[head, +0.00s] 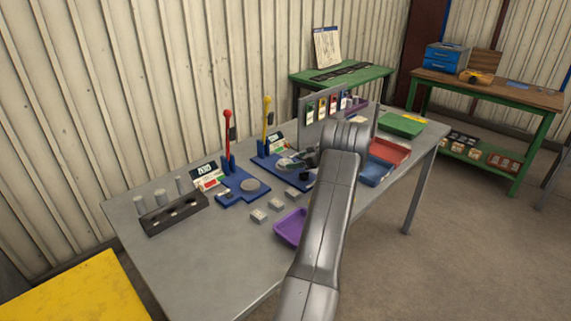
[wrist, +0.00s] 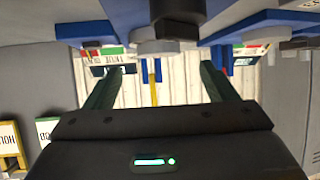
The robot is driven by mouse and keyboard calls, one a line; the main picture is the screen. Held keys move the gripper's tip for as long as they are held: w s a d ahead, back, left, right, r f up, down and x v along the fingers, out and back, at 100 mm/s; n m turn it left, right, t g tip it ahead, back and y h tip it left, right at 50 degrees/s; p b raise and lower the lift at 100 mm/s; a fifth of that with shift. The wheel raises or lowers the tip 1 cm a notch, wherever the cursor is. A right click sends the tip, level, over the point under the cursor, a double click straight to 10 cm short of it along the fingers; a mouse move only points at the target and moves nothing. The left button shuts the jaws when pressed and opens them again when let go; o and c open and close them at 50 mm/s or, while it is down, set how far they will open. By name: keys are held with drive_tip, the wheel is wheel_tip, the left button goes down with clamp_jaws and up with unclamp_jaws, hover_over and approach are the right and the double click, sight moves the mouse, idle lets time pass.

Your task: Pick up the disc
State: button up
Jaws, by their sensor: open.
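A round grey disc (head: 250,185) lies on the blue base of the press with the red lever (head: 228,130). A second round grey piece (head: 285,163) shows on the blue base with the yellow lever (head: 267,115); I cannot tell which is the task's disc. In the wrist view, which looks upside down, my gripper (wrist: 160,68) has its two green fingers wide apart with nothing between them. A dark cylinder with a grey round piece (wrist: 155,45) is just beyond the fingertips.
A dark block with grey pegs (head: 175,213) stands at the table's left. Several small grey blocks (head: 259,216) and a purple tray (head: 289,228) lie in front. Red (head: 389,150) and green (head: 402,124) trays are at right. The grey table's front left is clear.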

sight(286, 162)
drive_tip(key=p+x, duration=0.1)
drive_tip(key=x, duration=0.4)
drive_tip(key=shift+w+a, duration=0.1)
drive_tip(key=shift+w, duration=0.1)
drive_tip(key=c, duration=1.4)
